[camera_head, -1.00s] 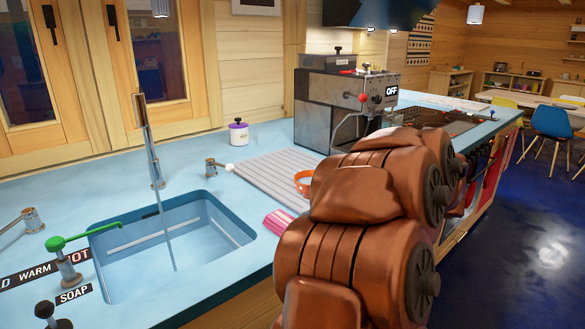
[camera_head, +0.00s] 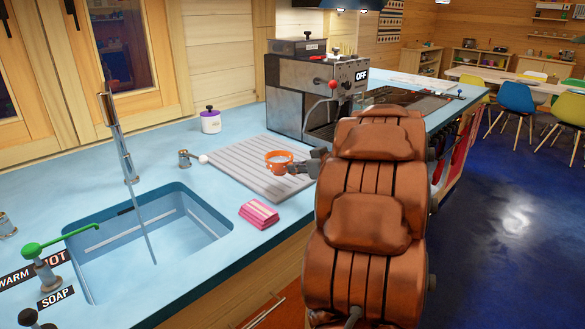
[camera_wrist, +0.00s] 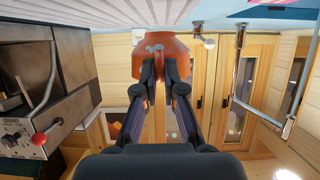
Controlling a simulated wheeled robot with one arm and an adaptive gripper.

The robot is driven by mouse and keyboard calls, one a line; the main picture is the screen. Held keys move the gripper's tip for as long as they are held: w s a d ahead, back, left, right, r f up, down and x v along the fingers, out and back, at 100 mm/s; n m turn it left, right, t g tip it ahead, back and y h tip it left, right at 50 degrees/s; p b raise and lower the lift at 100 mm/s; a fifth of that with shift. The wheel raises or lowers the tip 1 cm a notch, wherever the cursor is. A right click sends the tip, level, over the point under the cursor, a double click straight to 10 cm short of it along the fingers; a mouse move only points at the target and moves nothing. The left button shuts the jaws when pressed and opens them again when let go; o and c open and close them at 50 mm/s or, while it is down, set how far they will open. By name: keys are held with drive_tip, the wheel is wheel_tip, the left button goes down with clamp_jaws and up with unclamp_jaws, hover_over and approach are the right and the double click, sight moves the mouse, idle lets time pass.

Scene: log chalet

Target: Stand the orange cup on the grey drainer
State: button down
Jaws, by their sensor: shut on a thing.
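The orange cup (camera_head: 272,167) is upright over the right part of the grey ribbed drainer (camera_head: 225,165). My gripper (camera_head: 294,168) is shut on the cup's right side in the head view. The wrist view is upside down; there the cup (camera_wrist: 150,62) sits between the fingertips of my gripper (camera_wrist: 162,65), with the drainer (camera_wrist: 60,14) behind its base. I cannot tell whether the base touches the drainer or is slightly above it.
The espresso machine (camera_head: 300,92) stands close behind the drainer. The drainer's left part is bare.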

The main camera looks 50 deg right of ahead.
drive_tip(key=w+d, duration=0.1)
drive_tip(key=w, duration=0.1)
drive_tip(key=w+d, duration=0.3)
drive_tip(key=w, duration=0.1)
drive_tip(key=shift+d+f, duration=0.35)
drive_tip(key=shift+d, duration=0.05)
drive_tip(key=shift+f, duration=1.7)
drive_tip(key=shift+f, duration=0.15)
drive_tip(key=c, duration=1.3)
unclamp_jaws()
drive_tip(key=shift+s, duration=0.1)
drive_tip(key=shift+s+r, duration=0.15)
drive_tip(key=shift+r, duration=0.05)
drive_tip(key=v, duration=1.1)
drive_tip(key=shift+s+r, duration=0.1)
drive_tip(key=shift+s, duration=0.2)
